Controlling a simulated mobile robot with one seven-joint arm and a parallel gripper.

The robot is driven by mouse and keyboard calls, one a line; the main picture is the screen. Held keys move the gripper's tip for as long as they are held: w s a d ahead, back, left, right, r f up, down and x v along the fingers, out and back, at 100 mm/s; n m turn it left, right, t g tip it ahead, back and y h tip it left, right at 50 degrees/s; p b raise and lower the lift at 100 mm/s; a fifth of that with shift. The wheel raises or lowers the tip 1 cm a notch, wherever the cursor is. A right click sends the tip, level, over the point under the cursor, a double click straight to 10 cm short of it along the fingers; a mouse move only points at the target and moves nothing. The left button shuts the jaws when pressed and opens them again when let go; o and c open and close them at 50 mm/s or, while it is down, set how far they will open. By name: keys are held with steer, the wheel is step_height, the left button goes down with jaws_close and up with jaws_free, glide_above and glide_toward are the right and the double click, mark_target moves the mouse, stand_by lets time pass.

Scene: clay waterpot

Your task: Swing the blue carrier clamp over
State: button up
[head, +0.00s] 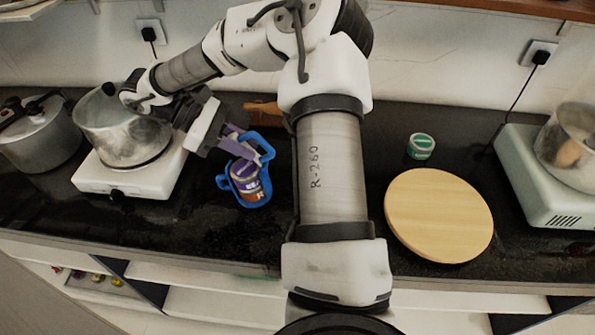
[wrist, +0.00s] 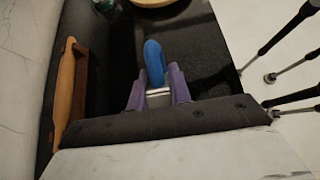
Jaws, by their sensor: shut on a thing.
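The blue carrier clamp (head: 267,150) is at the left-middle of the counter in the head view, around a jar with a purple and orange label (head: 246,180). My gripper (head: 240,141), with purple fingers, is shut on the upper part of the carrier. In the wrist view the blue carrier (wrist: 154,62) stands out between the two purple fingers (wrist: 157,92). I cannot tell whether the carrier touches the counter.
A steel pot (head: 122,135) sits on a white hotplate (head: 150,178) to the left, beside a lidded cooker (head: 40,140). A round wooden board (head: 438,215), a small green jar (head: 420,146) and a pale green appliance (head: 540,190) are to the right. A wooden piece (wrist: 66,95) lies behind.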

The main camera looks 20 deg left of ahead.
steer(key=shift+s+a+f+h, duration=0.1)
steer(key=shift+a+h, duration=0.15)
steer(key=shift+h, duration=0.05)
steer(key=shift+p, duration=0.35)
steer(key=shift+s+a+f+h+p, duration=0.15)
steer(key=shift+a+h+p, duration=0.1)
steer(key=shift+h+p, duration=0.25)
steer(key=shift+a+f+t, duration=0.1)
steer(key=shift+f+t, duration=0.1)
steer(key=shift+t, duration=0.1)
steer(key=o, duration=0.9)
steer(key=shift+o, duration=0.2)
steer(key=shift+p, duration=0.3)
